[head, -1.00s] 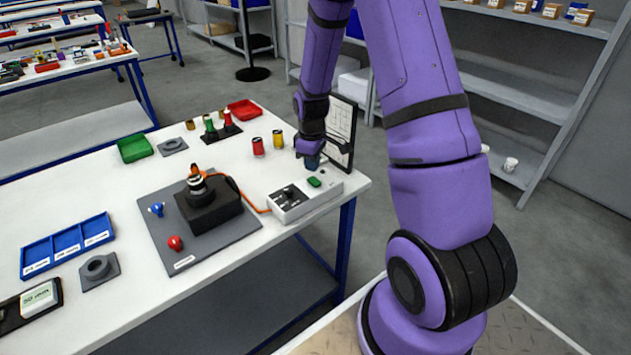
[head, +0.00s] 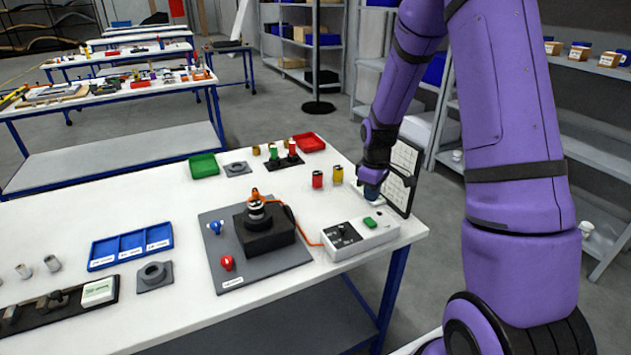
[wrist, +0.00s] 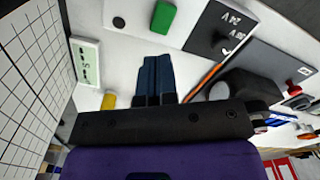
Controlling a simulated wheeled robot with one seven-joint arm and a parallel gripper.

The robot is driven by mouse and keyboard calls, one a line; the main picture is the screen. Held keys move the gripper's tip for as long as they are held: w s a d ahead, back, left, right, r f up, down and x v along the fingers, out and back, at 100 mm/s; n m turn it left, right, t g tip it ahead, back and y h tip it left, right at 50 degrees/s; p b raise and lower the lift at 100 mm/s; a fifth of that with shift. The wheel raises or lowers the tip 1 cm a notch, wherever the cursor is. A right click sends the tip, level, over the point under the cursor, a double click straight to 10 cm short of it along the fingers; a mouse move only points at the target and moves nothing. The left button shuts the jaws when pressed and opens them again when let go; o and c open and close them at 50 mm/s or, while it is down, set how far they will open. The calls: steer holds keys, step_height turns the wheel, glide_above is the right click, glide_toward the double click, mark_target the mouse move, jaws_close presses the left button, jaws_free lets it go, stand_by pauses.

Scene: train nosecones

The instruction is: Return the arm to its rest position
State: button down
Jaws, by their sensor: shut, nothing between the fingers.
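My purple arm reaches over the right end of the white workbench (head: 130,220). My gripper (head: 371,190) is near the bench's far right corner, beside the upright gridded panel (head: 403,172) and behind the grey-white control box (head: 360,238). In the wrist view my gripper's dark blue fingers (wrist: 153,80) are together with nothing between them. The gridded panel (wrist: 30,85) fills the left of that view, and the control box's green button (wrist: 163,18) shows beyond the fingers. In the head view the fingertips are partly hidden.
A grey board (head: 225,262) carries a black block with an orange-topped part, wired to the control box. Red (head: 318,180) and yellow (head: 337,175) cylinders stand left of my gripper. Shelving (head: 600,150) stands behind my arm.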

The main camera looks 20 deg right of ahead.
steer(key=s+a+r+m+t, duration=0.1)
steer(key=s+a+r, duration=0.2)
steer(key=r, duration=0.4)
steer(key=s+a+r+m+t, duration=0.1)
steer(key=s+a+r, duration=0.15)
steer(key=r, duration=0.45)
steer(key=s+a+r+m+t, duration=0.1)
steer(key=s+a+r, duration=0.15)
steer(key=r, duration=0.45)
steer(key=s+a+r+m+t, duration=0.1)
steer(key=s+r, duration=0.3)
steer(key=s, duration=0.5)
steer(key=s+a+r+m+t, duration=0.1)
steer(key=s+a+r, duration=0.3)
steer(key=s, duration=0.5)
steer(key=shift+s+r+m, duration=0.3)
steer(key=shift+r+m, duration=0.2)
steer(key=shift+m, duration=0.2)
